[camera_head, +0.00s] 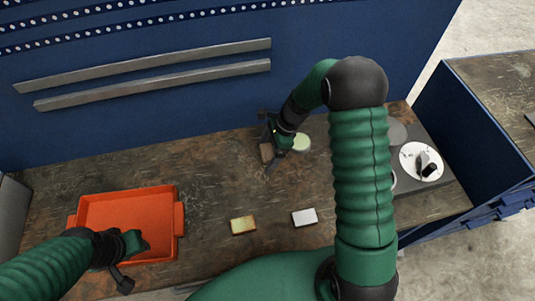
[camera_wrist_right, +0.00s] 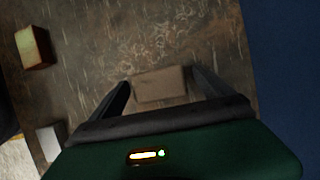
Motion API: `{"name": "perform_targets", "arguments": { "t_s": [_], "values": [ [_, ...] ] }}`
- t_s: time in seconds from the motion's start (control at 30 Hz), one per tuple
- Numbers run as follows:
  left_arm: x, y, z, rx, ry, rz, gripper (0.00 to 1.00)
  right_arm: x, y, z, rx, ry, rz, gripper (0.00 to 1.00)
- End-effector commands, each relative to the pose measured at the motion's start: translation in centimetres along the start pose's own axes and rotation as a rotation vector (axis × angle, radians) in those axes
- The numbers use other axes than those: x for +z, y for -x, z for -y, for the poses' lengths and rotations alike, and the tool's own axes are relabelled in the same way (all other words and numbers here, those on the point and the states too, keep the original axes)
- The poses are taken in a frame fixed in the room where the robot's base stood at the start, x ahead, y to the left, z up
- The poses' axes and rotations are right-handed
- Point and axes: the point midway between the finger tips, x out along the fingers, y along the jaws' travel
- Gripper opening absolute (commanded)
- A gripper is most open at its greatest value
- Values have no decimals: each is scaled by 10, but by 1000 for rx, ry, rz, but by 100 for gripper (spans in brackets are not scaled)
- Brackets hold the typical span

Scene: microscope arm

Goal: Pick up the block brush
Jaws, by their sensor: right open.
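The block brush appears to be the small brown block (camera_head: 267,152) on the worn bench, partly hidden by my right gripper in the head view. In the right wrist view the brown block (camera_wrist_right: 160,84) lies between the two dark fingers of my right gripper (camera_wrist_right: 160,78). The fingers are spread, with a gap on each side of the block. In the head view my right gripper (camera_head: 270,150) is low over the bench at the block.
The orange tray (camera_head: 180,200) stands at the left. A yellowish block (camera_head: 243,225) and a white block (camera_head: 304,217) lie in front of my right gripper. A pale green round thing (camera_head: 301,142) is just right of it. A grey device with a white dial (camera_head: 415,160) stands at the right.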

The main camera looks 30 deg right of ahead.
Motion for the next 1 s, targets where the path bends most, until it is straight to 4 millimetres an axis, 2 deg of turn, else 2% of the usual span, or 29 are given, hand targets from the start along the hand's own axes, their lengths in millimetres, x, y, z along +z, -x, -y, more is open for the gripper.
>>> {"name": "perform_targets", "arguments": {
  "t_s": [0.17,0.7,1.0],
  "values": [
    [0,0,0,0,0,0,36,0,0,0,-1,1,0,90],
    [0,0,0,0,0,0,36,0,0,0,-1,1,-1,19],
    [0,0,0,0,0,0,36,2,5,0,-1,2,-1,17]
  ]
}}
